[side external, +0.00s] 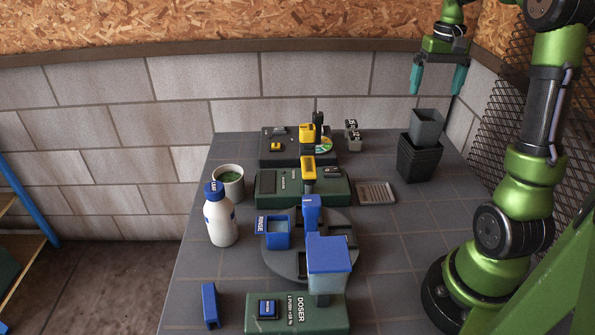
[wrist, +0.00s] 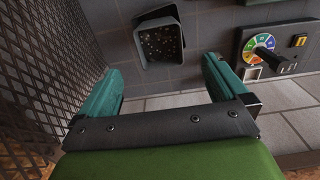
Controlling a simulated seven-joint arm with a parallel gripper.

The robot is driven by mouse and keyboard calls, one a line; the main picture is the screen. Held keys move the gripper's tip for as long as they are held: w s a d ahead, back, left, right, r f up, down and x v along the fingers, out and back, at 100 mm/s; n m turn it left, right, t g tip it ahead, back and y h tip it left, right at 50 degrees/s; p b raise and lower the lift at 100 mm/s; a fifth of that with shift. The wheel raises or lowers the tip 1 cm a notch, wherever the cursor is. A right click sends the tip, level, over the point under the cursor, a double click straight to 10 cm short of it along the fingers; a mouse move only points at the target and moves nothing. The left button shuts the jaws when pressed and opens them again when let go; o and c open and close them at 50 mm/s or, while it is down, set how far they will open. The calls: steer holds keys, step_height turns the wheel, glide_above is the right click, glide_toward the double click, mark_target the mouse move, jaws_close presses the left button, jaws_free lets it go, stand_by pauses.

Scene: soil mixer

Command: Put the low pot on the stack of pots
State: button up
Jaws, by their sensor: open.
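A grey square pot (side external: 427,126) sits upright in the mouth of a stack of black square pots (side external: 419,158) at the back right of the table. I take the grey pot for the low pot. The lower black pots are mostly hidden there.
A grey ridged tray (side external: 376,194) lies left of the stack. Dosing devices (side external: 303,187) and a round turntable (side external: 320,263) fill the table's middle. A white bottle (side external: 220,220) and a round pot with green content (side external: 229,183) stand left. Wire mesh (wrist: 45,60) is close beside my gripper.

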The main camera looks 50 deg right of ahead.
steer(key=w+a+r+n+t, duration=0.1)
steer(key=a+t, duration=0.1)
steer(key=a, duration=0.6)
steer(key=w+a+r+n+t, duration=0.1)
steer(key=w+a+r+n, duration=0.1)
steer(key=a, duration=0.5)
steer(key=s+a+f+n+t+y, duration=0.1)
steer(key=s+a+t, duration=0.1)
steer(key=a, duration=0.6)
steer(key=s+a+f+n+t+y, duration=0.1)
steer(key=s+a+f+t, duration=0.1)
steer(key=a, duration=0.7)
steer(key=shift+s+a+f, duration=0.15)
steer(key=shift+s+f, duration=0.1)
steer(key=shift+s, duration=0.6)
